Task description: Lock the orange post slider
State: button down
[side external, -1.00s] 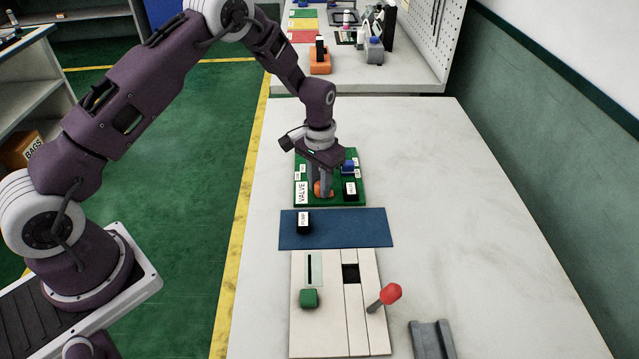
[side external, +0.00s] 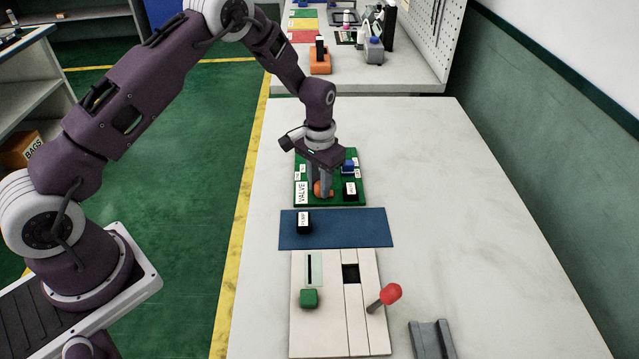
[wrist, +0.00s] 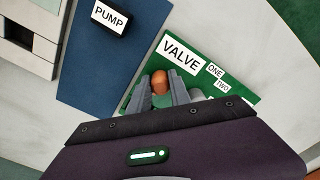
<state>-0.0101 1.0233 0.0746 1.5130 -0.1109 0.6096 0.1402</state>
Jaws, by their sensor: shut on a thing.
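My gripper (side external: 320,188) is over the green board (side external: 361,199) and points down. Its fingers are shut on a rounded orange thing (side external: 317,188) beside the VALVE label (side external: 301,192). In the wrist view the orange thing (wrist: 160,82) sits between the two grey fingertips. I cannot tell from these frames whether it is the post slider's knob or how far it can travel. Its lower part is hidden by the fingers. A pale panel (side external: 327,335) nearer the camera has a dark slot with a green block (side external: 309,298) below it.
A blue mat (side external: 350,229) carries a black PUMP block (side external: 304,223). A red-knobbed lever (side external: 390,293) stands tilted at the pale panel's right. A grey channel piece (side external: 431,341) lies at the front. A blue knob (side external: 348,166) and a black block (side external: 350,190) are close to my gripper. The table's right side is clear.

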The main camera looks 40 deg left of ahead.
aim_at(331, 195)
jog(key=shift+w+d, duration=0.95)
jog(key=shift+d, duration=0.05)
jog(key=c, duration=1.2)
grip_release()
jog(key=shift+r, duration=3.55)
